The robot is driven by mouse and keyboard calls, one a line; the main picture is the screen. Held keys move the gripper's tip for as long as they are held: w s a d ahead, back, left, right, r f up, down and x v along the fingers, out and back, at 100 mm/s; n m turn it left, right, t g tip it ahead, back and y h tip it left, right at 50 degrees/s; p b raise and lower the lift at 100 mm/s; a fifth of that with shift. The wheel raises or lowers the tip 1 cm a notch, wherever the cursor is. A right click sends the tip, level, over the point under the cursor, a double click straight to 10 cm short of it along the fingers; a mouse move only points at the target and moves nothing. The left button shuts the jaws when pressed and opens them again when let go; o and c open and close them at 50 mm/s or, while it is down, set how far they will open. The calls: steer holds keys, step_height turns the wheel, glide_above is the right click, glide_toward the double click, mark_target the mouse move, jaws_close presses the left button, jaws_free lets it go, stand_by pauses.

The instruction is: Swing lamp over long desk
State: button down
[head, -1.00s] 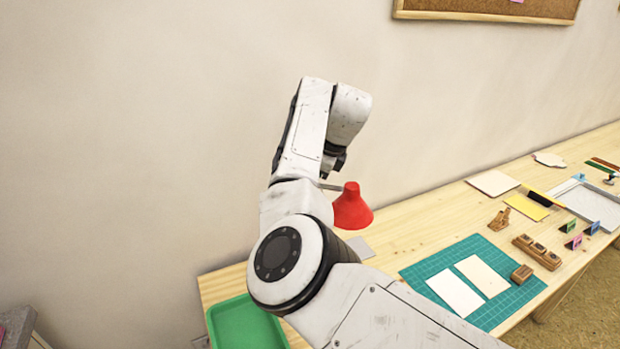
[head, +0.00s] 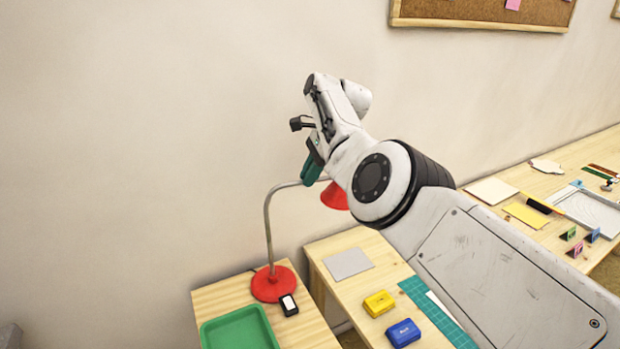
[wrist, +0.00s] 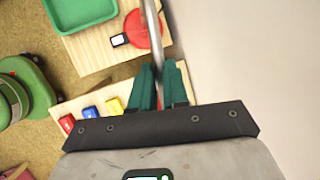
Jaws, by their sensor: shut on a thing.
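The lamp has a round red base (head: 272,284) on the small side table (head: 208,302), a bent grey stem (head: 268,225) and a red shade (head: 332,196). My arm hides the right part of the shade. My gripper (head: 312,168) has teal fingers and is at the upper, sideways part of the stem, left of the shade. In the wrist view, my gripper (wrist: 158,88) is shut with the stem (wrist: 152,22) running between the fingers; the shade is hidden there. The long desk (head: 332,283) stands right of the side table; the shade's exact place over it is hard to tell.
The side table also holds a green tray (head: 240,331) and a small black object with a white face (head: 289,304). On the desk are a grey sheet (head: 348,263), yellow (head: 379,303) and blue (head: 403,332) inkpads and a teal mat (head: 432,306). The wall stands close behind.

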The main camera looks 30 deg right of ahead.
steer(key=shift+w+n+b, duration=0.4)
steer(key=shift+w, duration=0.05)
stand_by(0.5)
steer(key=c, duration=1.1)
jaws_free()
steer(key=shift+r, duration=0.1)
steer(key=v, duration=1)
steer(key=shift+d+r+b, duration=0.2)
steer(key=shift+r+b, duration=0.05)
steer(key=shift+b, duration=0.1)
steer(key=shift+d, duration=0.1)
